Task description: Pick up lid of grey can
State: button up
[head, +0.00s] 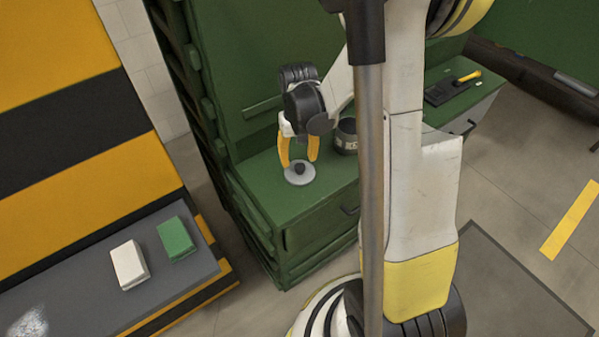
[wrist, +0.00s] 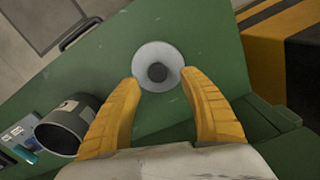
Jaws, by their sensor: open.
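The lid (head: 300,174) is a light grey disc with a dark round knob, lying on the green cabinet top near its front left. It also shows in the wrist view (wrist: 147,56), just beyond the fingertips. My gripper (head: 298,163) has yellow fingers and is open, pointing down over the lid. In the wrist view the fingertips (wrist: 161,76) are apart, on either side of the lid's near part, with nothing held. The grey can (head: 346,136) stands open on the cabinet top to the right of my gripper. It shows at the lower left of the wrist view (wrist: 70,124).
The green cabinet (head: 322,221) has bare top around the lid. A black item with a yellow handle (head: 468,77) lies at the far right of the top. A white block (head: 129,265) and a green block (head: 176,239) lie on a grey surface at the left.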

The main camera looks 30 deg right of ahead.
aim_at(299, 165)
notch_tip(299, 165, down, 4)
jog(key=shift+d+f+b, duration=0.15)
jog(key=shift+b, duration=0.65)
grip_shut()
